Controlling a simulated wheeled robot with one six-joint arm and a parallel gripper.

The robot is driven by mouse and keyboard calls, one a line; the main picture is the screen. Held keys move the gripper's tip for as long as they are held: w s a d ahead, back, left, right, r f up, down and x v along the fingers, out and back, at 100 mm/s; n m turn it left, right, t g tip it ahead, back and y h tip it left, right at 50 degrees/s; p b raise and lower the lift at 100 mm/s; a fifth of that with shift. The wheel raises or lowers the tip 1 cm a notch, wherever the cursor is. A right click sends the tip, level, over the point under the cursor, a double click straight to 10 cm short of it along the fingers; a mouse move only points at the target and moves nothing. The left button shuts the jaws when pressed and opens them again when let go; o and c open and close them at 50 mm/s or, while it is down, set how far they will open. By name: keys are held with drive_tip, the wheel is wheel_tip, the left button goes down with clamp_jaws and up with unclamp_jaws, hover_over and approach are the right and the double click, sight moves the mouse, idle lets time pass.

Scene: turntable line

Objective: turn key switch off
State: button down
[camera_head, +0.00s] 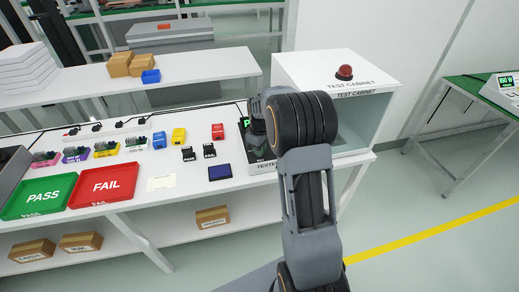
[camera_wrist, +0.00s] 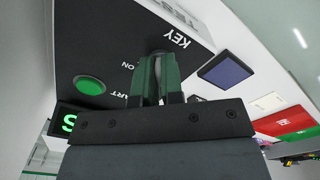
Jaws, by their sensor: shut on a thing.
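The black tester panel (camera_wrist: 105,35) carries the lettering KEY and ON. The key switch (camera_wrist: 160,52) shows only as a dark bit at the fingertips, beside the KEY lettering. My gripper (camera_wrist: 158,68) is shut on it with its dark green fingers; they hide most of the key, so I cannot tell its exact angle. A round green start button (camera_wrist: 90,85) is left of the fingers. A lit green display (camera_wrist: 70,122) lies near my gripper's base. In the head view the tester (camera_head: 262,166) stands on the white bench, and my arm hides the key and fingers.
The test cabinet (camera_head: 370,103) with a red lamp (camera_head: 345,72) stands right behind the tester. A blue pad (camera_head: 220,172) lies left of it. The green PASS tray (camera_head: 40,197) and red FAIL tray (camera_head: 104,186) are at the left.

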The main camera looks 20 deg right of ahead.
drive_tip(key=shift+n, duration=0.3)
idle(0.4)
drive_tip(key=c, duration=1.3)
unclamp_jaws()
drive_tip(key=shift+o, duration=0.2)
wheel_tip(320, 180, up, 14)
drive_tip(key=shift+f, duration=0.1)
